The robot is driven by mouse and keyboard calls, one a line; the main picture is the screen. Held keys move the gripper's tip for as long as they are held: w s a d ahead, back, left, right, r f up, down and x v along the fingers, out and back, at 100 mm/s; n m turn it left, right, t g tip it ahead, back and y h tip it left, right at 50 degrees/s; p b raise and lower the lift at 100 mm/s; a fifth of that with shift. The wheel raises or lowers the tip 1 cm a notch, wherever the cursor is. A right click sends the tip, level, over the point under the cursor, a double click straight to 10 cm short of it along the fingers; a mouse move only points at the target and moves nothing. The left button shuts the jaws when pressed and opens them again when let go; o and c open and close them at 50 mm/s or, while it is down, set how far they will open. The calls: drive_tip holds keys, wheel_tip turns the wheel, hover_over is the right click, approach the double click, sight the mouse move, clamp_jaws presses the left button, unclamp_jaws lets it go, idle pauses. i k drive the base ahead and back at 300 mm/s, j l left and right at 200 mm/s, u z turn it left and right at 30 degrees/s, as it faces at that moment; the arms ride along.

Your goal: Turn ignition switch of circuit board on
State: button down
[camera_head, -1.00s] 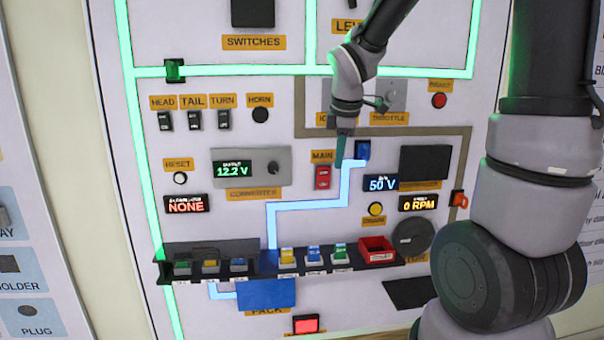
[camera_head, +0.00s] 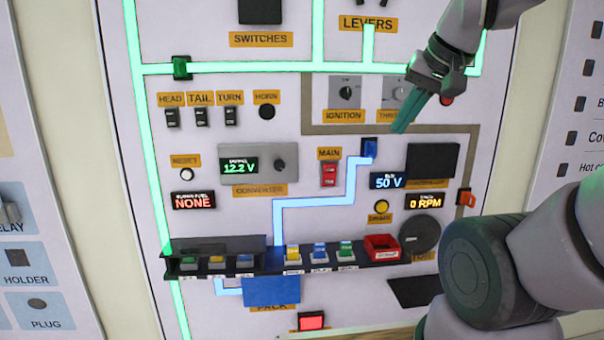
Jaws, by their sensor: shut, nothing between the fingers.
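The ignition switch (camera_head: 346,92) is a dark rotary knob on a grey plate in the upper middle of the board, above the yellow IGNITION label (camera_head: 344,116). It is fully visible, and the angle of its knob is too small to read surely. My gripper (camera_head: 401,128) is shut and empty, with its green fingers pointing down and left. It shows to the right of the ignition switch, over part of the throttle plate and its label. The circuit board (camera_head: 300,220) stands upright behind it.
The throttle knob (camera_head: 399,93) sits just right of the ignition. A red MAIN switch (camera_head: 328,174) and a blue connector (camera_head: 369,148) lie below. A shelf (camera_head: 268,267) with coloured blocks and a red bin (camera_head: 381,246) juts out lower down.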

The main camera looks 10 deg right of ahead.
sight(345, 92)
drive_tip(key=j+z, duration=0.75)
drive_tip(key=k+j+z, duration=0.15)
drive_tip(key=z, duration=0.25)
drive_tip(key=j, duration=0.1)
